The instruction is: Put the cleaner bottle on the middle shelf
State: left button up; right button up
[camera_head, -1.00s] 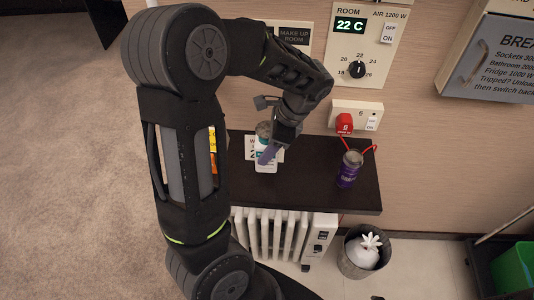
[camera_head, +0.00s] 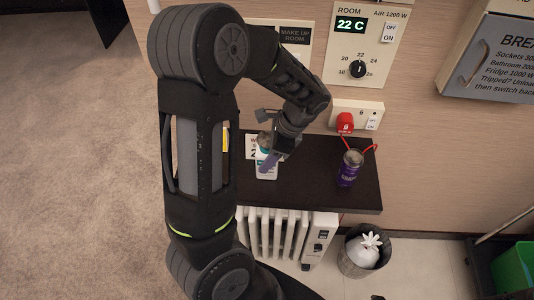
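The likely cleaner bottle, a white bottle (camera_head: 267,173) with a teal upper part, stands on a dark shelf (camera_head: 313,186) against the wall. My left arm comes in from the left and bends over the shelf. My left gripper (camera_head: 267,138) is at the bottle's top, with one grey finger on its far side and a purplish finger in front of it. The gripper partly hides the bottle, and I cannot tell whether the fingers touch it. My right gripper is not in view. I cannot pick out a middle shelf.
A purple can (camera_head: 348,169) stands at the shelf's right, near a red plug (camera_head: 345,123) with a red cord. A white radiator (camera_head: 283,233) and a bin (camera_head: 359,254) are below. A grey breaker box (camera_head: 490,60) hangs at right. My arm hides the shelf's left end.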

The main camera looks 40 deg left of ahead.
pick_arm(q)
jog(key=o, duration=0.4)
jog(key=shift+r, duration=0.1)
jog(key=shift+r, duration=0.15)
jog(key=shift+w+d+r, duration=0.15)
jog(key=shift+r, duration=0.15)
jog(key=b+v, duration=0.1)
jog(key=v, duration=1)
jog(key=shift+o, duration=0.4)
